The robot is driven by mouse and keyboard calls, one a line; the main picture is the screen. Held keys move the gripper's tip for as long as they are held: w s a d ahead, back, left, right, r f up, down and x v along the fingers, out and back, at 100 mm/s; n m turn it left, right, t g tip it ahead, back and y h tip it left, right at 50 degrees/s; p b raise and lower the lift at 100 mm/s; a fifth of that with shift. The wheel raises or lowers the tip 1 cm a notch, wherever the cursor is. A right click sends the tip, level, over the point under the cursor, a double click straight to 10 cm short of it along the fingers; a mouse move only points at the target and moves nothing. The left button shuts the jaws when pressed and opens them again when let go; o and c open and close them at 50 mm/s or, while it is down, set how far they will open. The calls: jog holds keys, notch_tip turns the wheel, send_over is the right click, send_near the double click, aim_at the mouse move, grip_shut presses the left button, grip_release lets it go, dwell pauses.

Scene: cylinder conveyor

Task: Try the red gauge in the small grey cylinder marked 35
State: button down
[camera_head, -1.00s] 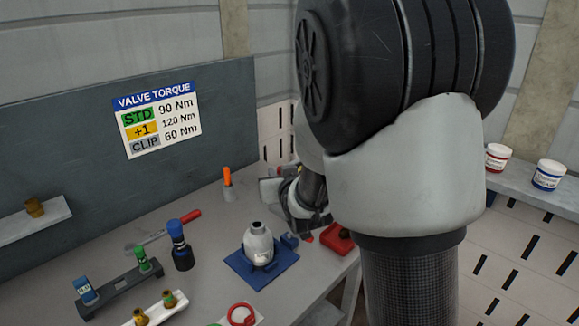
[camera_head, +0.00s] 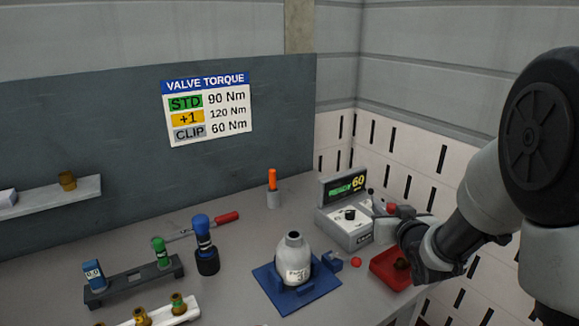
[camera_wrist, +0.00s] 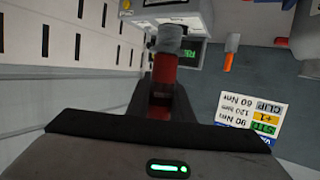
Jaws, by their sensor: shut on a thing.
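The small light-grey cylinder (camera_head: 293,262) stands upright in a blue holder (camera_head: 268,291) on the bench. Its open neck faces up, and its label is too small to read surely. My gripper (camera_head: 392,210) is to the right of the cylinder, beside the grey tester. It is shut on a red, roughly cylindrical thing, which looks like the red gauge (camera_wrist: 163,75). In the wrist view the red thing lies between the dark fingers, with a grey end beyond it. The lower part of its grip is hidden by the gripper body.
A grey tester (camera_head: 347,233) with a display reading 60 stands close to my gripper. A red tray (camera_head: 383,270) is below it. A dark rack (camera_head: 134,281) holds blue and green pieces at left; a blue-topped tool (camera_head: 204,240) stands nearby. An orange-handled tool (camera_head: 272,187) stands at the back.

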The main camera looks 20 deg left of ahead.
jog(key=s+a+r+n+g+y+p, duration=0.2)
jog(key=a+r+n+y+p, duration=0.1)
jog(key=a, duration=0.5)
jog(key=s+a+r+n+g+y+p, duration=0.2)
jog(key=s+a+r+n+g+p, duration=0.1)
jog(key=a, duration=0.5)
jog(key=s+a+r+n+g+y+p, duration=0.2)
jog(key=a+r+y+p, duration=0.15)
jog(key=a, duration=0.45)
notch_tip(320, 180, down, 7)
jog(key=b, duration=0.5)
jog(key=shift+s, duration=0.15)
jog(key=shift+d+f+b, duration=0.15)
jog(key=shift+f+b, duration=1.05)
jog(key=shift+f, duration=0.25)
jog(key=shift+r, duration=0.2)
notch_tip(320, 180, up, 7)
jog(key=p, duration=0.6)
